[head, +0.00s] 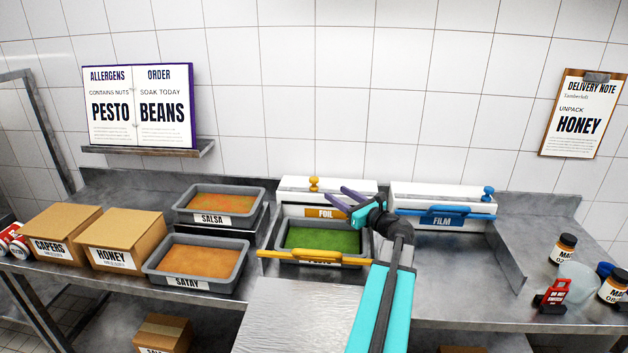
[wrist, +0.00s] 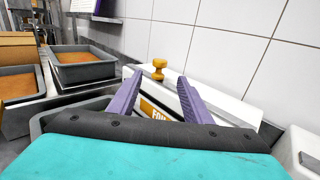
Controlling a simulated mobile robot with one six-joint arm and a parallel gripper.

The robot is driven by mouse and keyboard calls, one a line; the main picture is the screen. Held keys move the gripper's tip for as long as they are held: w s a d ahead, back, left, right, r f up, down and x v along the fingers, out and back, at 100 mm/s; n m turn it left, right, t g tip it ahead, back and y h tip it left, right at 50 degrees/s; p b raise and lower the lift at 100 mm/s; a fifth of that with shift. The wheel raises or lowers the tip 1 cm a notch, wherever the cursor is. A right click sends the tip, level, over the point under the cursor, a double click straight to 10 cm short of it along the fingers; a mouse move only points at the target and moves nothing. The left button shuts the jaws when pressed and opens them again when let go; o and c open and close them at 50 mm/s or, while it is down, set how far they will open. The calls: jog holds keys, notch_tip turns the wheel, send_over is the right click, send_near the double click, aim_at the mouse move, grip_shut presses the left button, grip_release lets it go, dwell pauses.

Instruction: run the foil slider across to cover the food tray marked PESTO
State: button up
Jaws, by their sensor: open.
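The PESTO tray (head: 283,232) is grey and holds green food, which shows uncovered in the head view. A yellow slider bar (head: 315,257) lies across its front edge and partly hides its label. Behind the tray stands the white FOIL dispenser (head: 290,197) with a yellow knob (head: 314,184) on top. My gripper (head: 338,196) is open and empty, with purple fingers over the dispenser's front. In the wrist view, the dispenser's knob (wrist: 159,68) shows between and beyond the fingertips (wrist: 159,77). I cannot tell how far the fingers are from it.
Right of it stands the FILM dispenser (head: 475,203) with a blue bar (head: 442,215). The SALSA tray (head: 258,208) and SATAY tray (head: 240,282) are at left, beside HONEY (head: 128,233) and CAPERS (head: 62,230) boxes. Jars (head: 563,248) stand at far right. The counter below FILM is clear.

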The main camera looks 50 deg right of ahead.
aim_at(317, 181)
jog(key=shift+w, duration=0.15)
jog(key=p+x, duration=0.4)
jog(key=x, duration=0.7)
jog(key=shift+w+d+r, duration=0.1)
jog(key=shift+w+d, duration=0.15)
jog(key=shift+x, duration=0.9)
grip_shut()
